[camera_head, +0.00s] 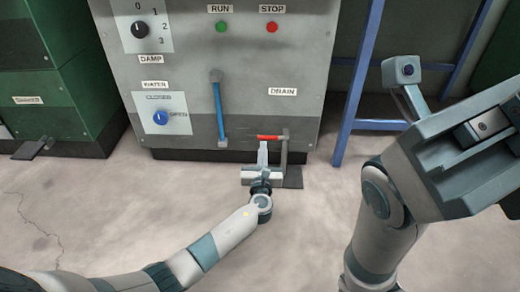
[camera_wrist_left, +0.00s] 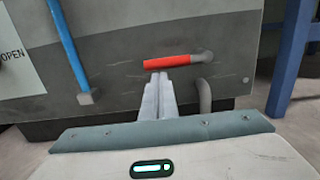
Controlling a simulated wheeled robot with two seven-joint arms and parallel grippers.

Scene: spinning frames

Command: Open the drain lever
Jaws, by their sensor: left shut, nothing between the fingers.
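The drain lever (camera_head: 268,137) has a red grip and lies roughly level, low on the grey machine's front, below the DRAIN label (camera_head: 282,91). A grey pipe joins its right end. In the left wrist view the red grip (camera_wrist_left: 168,63) stands out across the picture's middle. My left gripper (camera_head: 263,146) is just in front of and below the red grip. In the wrist view its fingers (camera_wrist_left: 158,80) are together with nothing between them, tips at the grip's lower edge; I cannot tell whether they touch it. My right arm is at the right, its fingertips not clearly shown.
The grey machine (camera_head: 180,60) carries a blue vertical handle (camera_head: 219,112), a water dial (camera_head: 160,118), a green button (camera_head: 221,27) and a red button (camera_head: 271,27). A blue frame (camera_head: 357,85) stands at right, green cabinets (camera_head: 45,110) at left.

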